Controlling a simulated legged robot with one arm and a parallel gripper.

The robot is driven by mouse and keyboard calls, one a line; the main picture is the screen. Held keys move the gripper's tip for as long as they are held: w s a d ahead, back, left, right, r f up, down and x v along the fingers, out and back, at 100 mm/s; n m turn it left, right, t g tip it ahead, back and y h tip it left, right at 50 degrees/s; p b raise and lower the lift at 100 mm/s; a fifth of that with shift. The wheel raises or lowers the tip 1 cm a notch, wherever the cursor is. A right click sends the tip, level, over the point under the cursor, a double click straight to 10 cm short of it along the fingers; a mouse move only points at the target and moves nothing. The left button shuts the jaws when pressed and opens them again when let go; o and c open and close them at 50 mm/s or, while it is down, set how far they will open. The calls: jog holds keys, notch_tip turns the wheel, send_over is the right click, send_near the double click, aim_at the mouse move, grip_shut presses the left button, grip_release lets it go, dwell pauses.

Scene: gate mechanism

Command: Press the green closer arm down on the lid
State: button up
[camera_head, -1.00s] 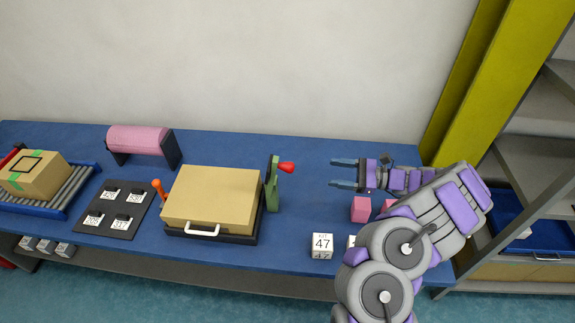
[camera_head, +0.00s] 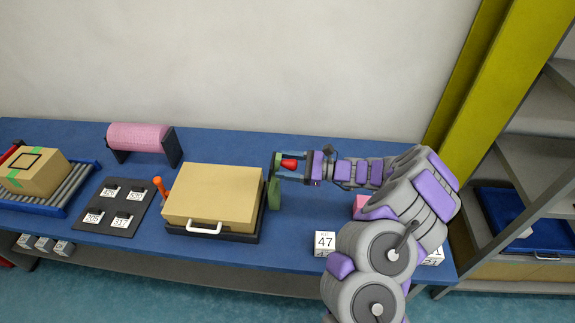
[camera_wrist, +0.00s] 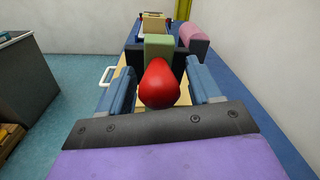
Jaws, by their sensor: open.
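The green closer arm (camera_head: 274,192) stands upright at the right side of the box with the tan lid (camera_head: 213,194). Its red knob (camera_head: 289,164) points right, towards my gripper. The lid lies flat on a dark base and has a white handle (camera_head: 203,228) at the front. My gripper (camera_head: 290,167) is open, with its fingers on either side of the red knob. In the wrist view the red knob (camera_wrist: 160,84) sits between the two blue fingers, with the green arm (camera_wrist: 158,46) behind it. I cannot tell whether the fingers touch the knob.
An orange peg (camera_head: 159,188) stands left of the box, near a dark panel of numbered tiles (camera_head: 112,219). A pink roller (camera_head: 139,136) is at the back. A numbered white cube (camera_head: 325,243) and a pink block (camera_head: 360,203) lie to the right.

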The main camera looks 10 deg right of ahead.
jog(key=shift+d, duration=0.2)
jog(key=c, duration=0.5)
jog(key=shift+r, duration=0.1)
grip_shut()
